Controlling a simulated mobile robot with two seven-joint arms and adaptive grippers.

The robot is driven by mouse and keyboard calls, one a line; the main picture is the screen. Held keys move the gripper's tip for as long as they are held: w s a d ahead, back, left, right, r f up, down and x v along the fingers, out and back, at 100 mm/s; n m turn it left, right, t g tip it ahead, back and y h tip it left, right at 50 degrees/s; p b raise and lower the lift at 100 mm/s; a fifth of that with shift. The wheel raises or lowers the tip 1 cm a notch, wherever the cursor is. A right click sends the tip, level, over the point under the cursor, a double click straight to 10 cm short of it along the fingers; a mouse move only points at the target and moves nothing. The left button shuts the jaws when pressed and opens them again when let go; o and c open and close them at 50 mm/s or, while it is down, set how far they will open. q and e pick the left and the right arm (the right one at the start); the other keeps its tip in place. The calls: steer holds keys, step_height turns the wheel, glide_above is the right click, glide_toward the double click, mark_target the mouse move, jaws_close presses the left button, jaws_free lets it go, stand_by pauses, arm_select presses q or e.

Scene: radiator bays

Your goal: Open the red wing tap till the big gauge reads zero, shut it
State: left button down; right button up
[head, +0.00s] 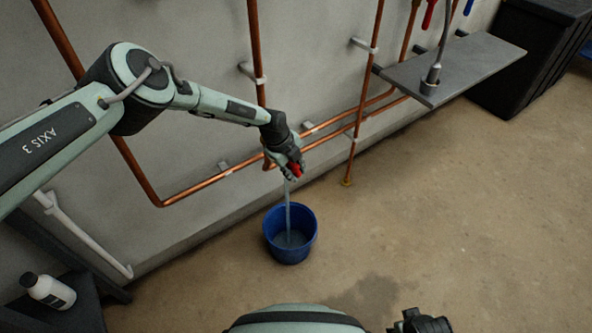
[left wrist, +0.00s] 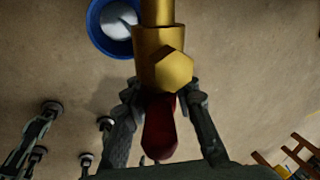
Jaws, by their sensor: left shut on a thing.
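The red wing tap (head: 296,169) sits low on the copper pipework by the wall. In the left wrist view its red handle (left wrist: 159,130) lies below the brass tap body (left wrist: 158,48), between my fingers. My left gripper (head: 289,162) is shut on the red handle; its fingers also show in the left wrist view (left wrist: 162,98). A stream of water (head: 288,205) runs from the tap into a blue bucket (head: 269,240) on the floor. The big gauge is not in view. A dark part at the bottom edge may be my right gripper (head: 420,322); its jaws are unclear.
Copper pipes (head: 190,190) run along the wall above the floor. A grey shelf (head: 480,62) stands out at upper right, beside a black box (head: 515,45). A white bottle (head: 48,291) stands at lower left. A damp patch (head: 370,295) marks the otherwise clear floor.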

arm_select(q)
steer(key=shift+w+d+r, duration=0.1)
steer(key=shift+d, duration=0.05)
steer(key=c, duration=1.4)
jaws_free()
steer(key=shift+o, duration=0.9)
arm_select(e)
steer(key=shift+s+f, duration=0.2)
steer(key=shift+s, duration=0.2)
arm_select(q)
steer(key=shift+r, duration=0.1)
steer(key=v, duration=1.1)
steer(key=shift+r, duration=0.35)
arm_select(e)
steer(key=shift+w+r, duration=0.1)
steer(key=shift+w, duration=0.15)
